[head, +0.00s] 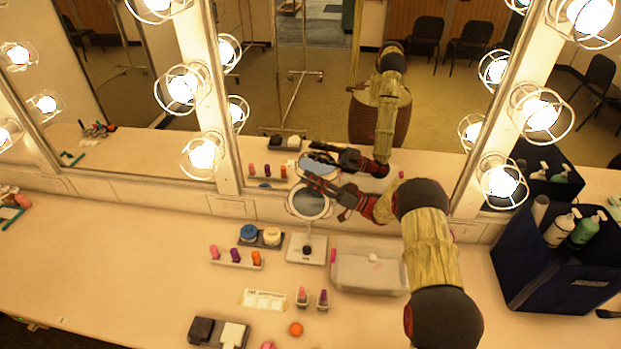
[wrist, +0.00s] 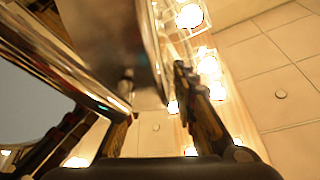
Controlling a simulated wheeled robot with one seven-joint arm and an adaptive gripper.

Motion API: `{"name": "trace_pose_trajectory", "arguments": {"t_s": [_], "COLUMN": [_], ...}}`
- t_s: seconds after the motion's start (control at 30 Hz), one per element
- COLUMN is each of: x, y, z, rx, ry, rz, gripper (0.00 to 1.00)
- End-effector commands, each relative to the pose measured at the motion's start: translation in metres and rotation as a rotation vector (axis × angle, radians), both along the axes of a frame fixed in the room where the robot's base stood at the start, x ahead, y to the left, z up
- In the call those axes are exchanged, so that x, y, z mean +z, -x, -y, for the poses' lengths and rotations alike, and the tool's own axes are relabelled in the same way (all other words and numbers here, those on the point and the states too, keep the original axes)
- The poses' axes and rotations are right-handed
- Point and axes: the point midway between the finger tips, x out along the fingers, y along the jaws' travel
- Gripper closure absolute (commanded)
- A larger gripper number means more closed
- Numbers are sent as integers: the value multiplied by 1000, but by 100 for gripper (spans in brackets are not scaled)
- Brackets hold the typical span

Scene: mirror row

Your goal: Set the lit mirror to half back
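The small round mirror (head: 308,203) stands on a thin stem over a white square base (head: 307,249), in the middle of the counter in the head view. Its disc faces towards the head camera; its exact tilt is hard to tell. My gripper (head: 308,183) is at the disc's upper edge, coming from the right, and its fingers cover part of the top. In the wrist view the fingers (wrist: 155,78) stand apart, with a large blurred shiny surface, seemingly the mirror (wrist: 108,38), close by on the left and between them. I cannot tell whether they touch it.
A clear bin (head: 368,272) sits right of the mirror base. Blue and white jars (head: 260,236) and a lipstick rack (head: 236,258) stand left. A dark caddy with bottles (head: 545,255) is at right. Big wall mirrors with bulbs (head: 202,153) rise behind, reflecting my arm.

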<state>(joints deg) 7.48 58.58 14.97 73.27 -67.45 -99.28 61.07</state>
Motion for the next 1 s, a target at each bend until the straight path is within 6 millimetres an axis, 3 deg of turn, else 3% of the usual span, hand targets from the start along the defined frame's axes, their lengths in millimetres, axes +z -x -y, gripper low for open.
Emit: {"name": "trace_pose_trajectory", "arguments": {"t_s": [0.6,1.0], "x": [-37,-41], "y": [36,41], "z": [92,102], "rx": [-2,0], "ry": [-1,0], "rz": [-3,-1], "gripper": [73,73]}}
